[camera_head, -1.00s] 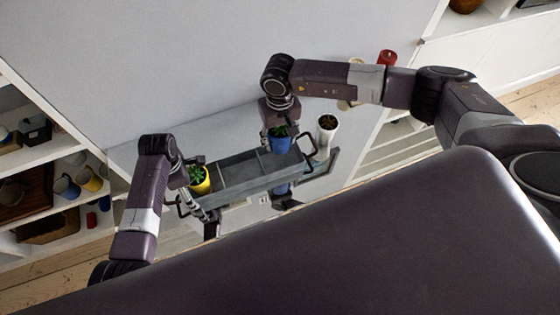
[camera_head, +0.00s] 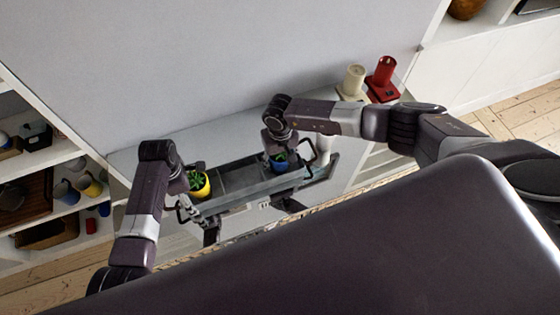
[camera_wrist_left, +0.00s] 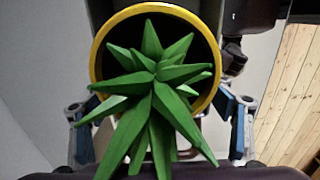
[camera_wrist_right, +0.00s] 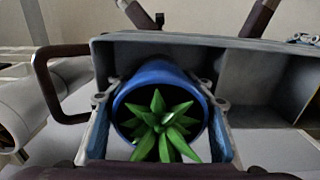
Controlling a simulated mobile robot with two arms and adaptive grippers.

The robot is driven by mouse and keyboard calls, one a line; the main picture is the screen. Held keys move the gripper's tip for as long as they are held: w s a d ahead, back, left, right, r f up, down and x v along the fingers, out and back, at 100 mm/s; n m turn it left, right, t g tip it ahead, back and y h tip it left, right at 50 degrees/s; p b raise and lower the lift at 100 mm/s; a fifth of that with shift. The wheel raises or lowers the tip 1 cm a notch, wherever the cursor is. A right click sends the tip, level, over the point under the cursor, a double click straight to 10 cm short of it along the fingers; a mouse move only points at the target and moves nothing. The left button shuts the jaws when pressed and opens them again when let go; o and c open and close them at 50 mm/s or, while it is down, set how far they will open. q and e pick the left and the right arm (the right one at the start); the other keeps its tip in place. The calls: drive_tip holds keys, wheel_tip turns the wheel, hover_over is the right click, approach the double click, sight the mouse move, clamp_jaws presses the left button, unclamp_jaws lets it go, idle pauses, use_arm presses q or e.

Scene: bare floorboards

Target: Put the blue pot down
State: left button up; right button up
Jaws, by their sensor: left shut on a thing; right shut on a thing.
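The blue pot (camera_head: 281,163) with a spiky green plant is at the right end of the grey divided tray (camera_head: 232,203). My right gripper (camera_wrist_right: 158,128) is shut on the blue pot, with one finger on each side. In the right wrist view the pot sits low within the tray's end compartment; its base is hidden, so I cannot tell whether it touches the bottom. My left gripper (camera_wrist_left: 157,130) is shut on the yellow pot (camera_wrist_left: 101,58), which holds another spiky plant. In the head view the yellow pot (camera_head: 201,188) is at the tray's left end.
A white pot (camera_head: 323,151) stands just right of the tray, partly behind my right arm. A cream object (camera_head: 352,80) and a red object (camera_head: 382,82) stand farther right on the surface. A wall is behind; shelves with mugs (camera_head: 65,191) are at left.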

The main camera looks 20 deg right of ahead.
drive_tip(key=shift+f, duration=0.1)
drive_tip(key=o, duration=1.3)
wheel_tip(320, 180, up, 12)
drive_tip(key=shift+r, duration=0.15)
use_arm(q)
drive_tip(key=o, duration=1.6)
drive_tip(key=shift+c, duration=0.2)
